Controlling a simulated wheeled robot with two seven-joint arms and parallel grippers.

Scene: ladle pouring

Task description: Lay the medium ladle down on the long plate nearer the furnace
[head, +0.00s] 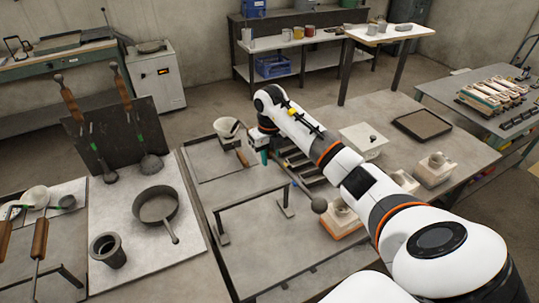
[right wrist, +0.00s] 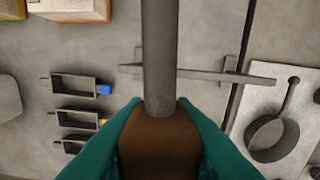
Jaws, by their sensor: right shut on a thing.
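My right gripper (head: 264,156), with green fingers, is shut on the brown handle of a ladle (right wrist: 155,145). Its grey shaft runs toward the near side in the head view and ends in a round dark bowl (head: 319,205). In the right wrist view the shaft passes above a low bar stand (right wrist: 200,74); the bowl is out of that picture. The ladle is held above the table. A light grey plate (head: 190,255) lies left of the stand, bearing a pan and a dark cup. I cannot tell which surface is the named long plate. My left gripper is not in view.
A pan (head: 156,206) and dark cup (head: 107,250) stand at left. Two ladles lean on a dark board (head: 135,125). A white bowl (head: 228,127) stands behind my gripper. Open moulds (right wrist: 75,88) and pale blocks (head: 363,140) are to the right. A white cabinet (head: 155,75) stands behind.

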